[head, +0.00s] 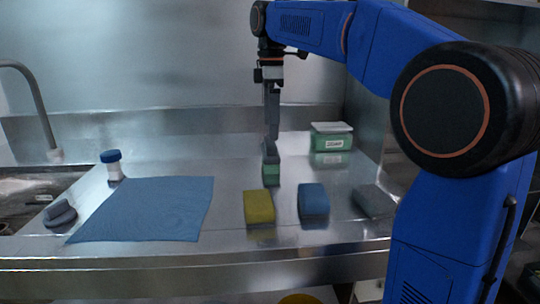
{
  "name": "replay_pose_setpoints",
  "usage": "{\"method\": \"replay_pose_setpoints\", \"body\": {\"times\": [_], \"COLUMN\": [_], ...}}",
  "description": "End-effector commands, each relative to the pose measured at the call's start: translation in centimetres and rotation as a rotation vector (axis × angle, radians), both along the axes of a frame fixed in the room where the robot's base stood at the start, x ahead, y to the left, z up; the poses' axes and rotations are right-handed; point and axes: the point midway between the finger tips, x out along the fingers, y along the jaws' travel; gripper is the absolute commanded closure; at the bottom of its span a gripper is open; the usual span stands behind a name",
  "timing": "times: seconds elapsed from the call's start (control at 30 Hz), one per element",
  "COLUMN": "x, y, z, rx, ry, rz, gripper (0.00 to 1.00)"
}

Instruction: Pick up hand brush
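A small upright block with a dark grey top and green lower part (271,172) stands on the steel counter. It looks like the hand brush, but its shape is too small to be sure. My gripper (272,134) points straight down right above it, with the fingertips at or close to its top. The fingers show edge-on, so I cannot tell whether they are open or shut, or whether they touch it.
A yellow sponge (259,207), a blue sponge (313,200) and a grey pad (373,201) lie in front. A green box (331,143) stands behind right. A blue cloth (150,208), blue-lidded jar (113,168) and grey lump (60,214) are left, near the sink.

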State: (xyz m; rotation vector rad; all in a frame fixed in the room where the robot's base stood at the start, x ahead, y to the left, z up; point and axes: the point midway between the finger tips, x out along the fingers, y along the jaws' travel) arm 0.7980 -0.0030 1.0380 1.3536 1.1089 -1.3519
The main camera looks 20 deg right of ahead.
Motion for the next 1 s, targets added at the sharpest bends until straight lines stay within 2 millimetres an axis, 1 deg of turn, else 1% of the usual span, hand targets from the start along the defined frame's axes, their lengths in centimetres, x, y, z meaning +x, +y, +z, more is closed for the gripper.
{"method": "replay_pose_setpoints", "body": {"times": [0.33, 0.5, 0.67, 0.7, 0.77, 0.8, 0.87, 0.9, 0.93, 0.97, 1.0], "x": [0.0, 0.1, 0.1, 0.1, 0.1, 0.1, 0.1, 0.1, 0.1, 0.1, 0.1], "y": [0.3, 0.3, 0.3, 0.3, 0.3, 0.3, 0.3, 0.3, 0.3, 0.3, 0.3], "z": [-4.2, -5.0, -5.0, -5.0, -5.0, -5.0, -5.0, -5.0, -5.0, -5.0, -5.0], "rx": [0.0, 0.0, 0.0, 0.0, 0.0, 0.0, 0.0, 0.0, 0.0, 0.0, 0.0], "ry": [0.003, 0.001, 0.001, 0.001, 0.001, 0.001, 0.001, 0.001, 0.001, 0.001, 0.001], "rz": [0.001, 0.0, 0.0, 0.0, 0.0, 0.0, 0.0, 0.0, 0.0, 0.0, 0.0], "gripper": [0.0, 0.0, 0.0, 0.02, 0.17, 0.26, 0.41, 0.5, 0.57, 0.62, 0.63]}}
